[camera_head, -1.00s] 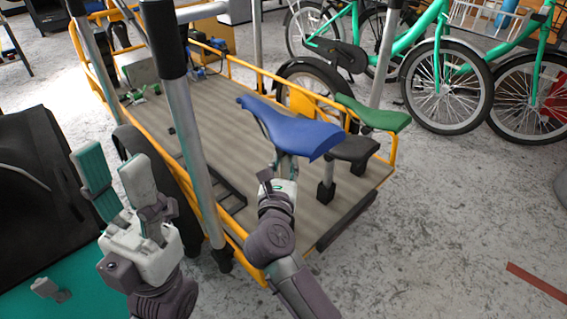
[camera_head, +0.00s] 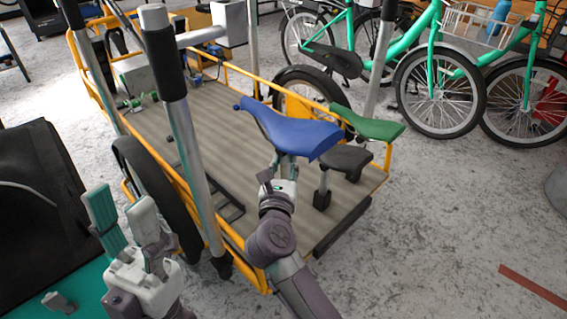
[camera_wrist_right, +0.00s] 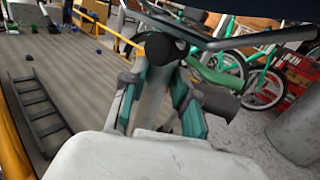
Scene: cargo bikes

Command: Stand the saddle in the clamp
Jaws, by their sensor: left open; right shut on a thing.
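The blue saddle (camera_head: 298,136) is in the head view, level and upright over the right part of the cargo bike's deck. My right gripper (camera_head: 278,184) is shut on its post, under the seat. In the right wrist view, my right gripper's teal fingers (camera_wrist_right: 155,105) close around the pale seat post (camera_wrist_right: 150,95), with the dark underside of the saddle (camera_wrist_right: 245,12) above. My left gripper (camera_head: 118,220) is open and empty at the lower left. A green saddle (camera_head: 368,125) and a dark grey saddle (camera_head: 345,160) are just beyond the blue one. I cannot pick out the clamp for certain.
The cargo bike's wooden deck (camera_head: 235,125) has yellow rails and upright metal poles (camera_head: 185,130) close to my arms. Green bikes (camera_head: 440,85) stand behind at the right. The concrete floor (camera_head: 430,220) at the right is mostly clear.

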